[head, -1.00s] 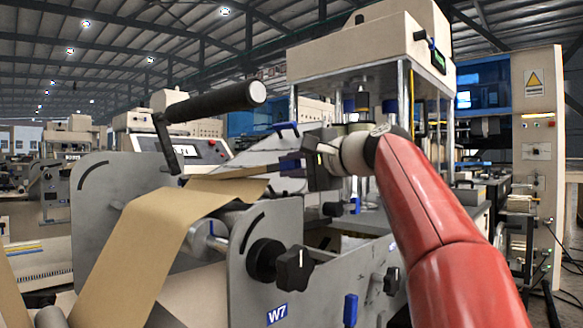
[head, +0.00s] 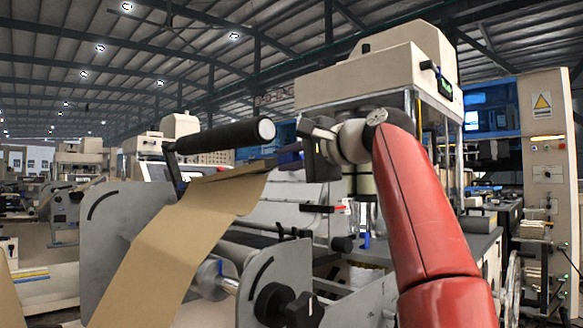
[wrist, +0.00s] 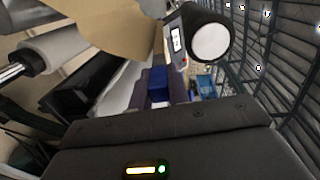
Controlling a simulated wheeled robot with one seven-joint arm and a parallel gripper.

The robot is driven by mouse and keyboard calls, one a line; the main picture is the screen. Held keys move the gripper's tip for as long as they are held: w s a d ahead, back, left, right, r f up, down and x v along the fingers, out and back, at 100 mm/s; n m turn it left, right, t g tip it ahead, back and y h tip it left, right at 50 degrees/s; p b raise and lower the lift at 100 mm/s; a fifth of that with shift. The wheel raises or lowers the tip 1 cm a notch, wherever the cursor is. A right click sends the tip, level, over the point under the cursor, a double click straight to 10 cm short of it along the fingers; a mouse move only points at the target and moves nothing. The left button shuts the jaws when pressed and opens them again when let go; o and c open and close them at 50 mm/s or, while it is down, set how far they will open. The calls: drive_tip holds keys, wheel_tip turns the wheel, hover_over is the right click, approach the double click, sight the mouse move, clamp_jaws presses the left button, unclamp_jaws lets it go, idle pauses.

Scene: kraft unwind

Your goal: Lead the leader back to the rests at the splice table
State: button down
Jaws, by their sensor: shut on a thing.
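The leader is a brown kraft web (head: 185,235) that climbs from the lower left over the grey unwind frame. Its far end narrows beside my gripper (head: 290,155), which is shut on the leader's end. In the wrist view the kraft web (wrist: 110,30) spans the top, and the purple fingers with a blue block (wrist: 158,82) lie just below it. The exact grip on the edge is hard to make out. A pale sloped panel (head: 285,212) behind the frame may be the splice table. I cannot make out the rests for certain.
A thick black handle (head: 225,137) juts across above the web, close to the leader's end. Black knobs (head: 290,305) stick out of the frame's front plate. A tall white press (head: 375,75) stands behind my arm.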

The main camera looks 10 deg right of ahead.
drive_tip(key=shift+f+t+y+b, duration=0.4)
drive_tip(key=shift+f+b, duration=0.85)
drive_tip(key=shift+b, duration=1.2)
drive_tip(key=s+a, duration=0.7)
drive_tip(key=a, duration=0.3)
drive_tip(key=s+a, duration=0.8)
drive_tip(key=a, duration=0.2)
drive_tip(key=shift+s+a, duration=0.15)
drive_tip(key=shift+a, duration=0.25)
drive_tip(key=shift+f, duration=0.15)
drive_tip(key=shift+s+a+f+b, duration=0.1)
drive_tip(key=shift+a+f+b, duration=0.05)
drive_tip(key=shift+f+b, duration=0.6)
drive_tip(key=shift+s+a+f+b, duration=0.15)
drive_tip(key=shift+f+b, duration=0.5)
drive_tip(key=shift+f, duration=0.25)
drive_tip(key=shift+s+a+f+b, duration=0.1)
drive_tip(key=shift+a+f+b, duration=0.05)
drive_tip(key=shift+f+b, duration=0.6)
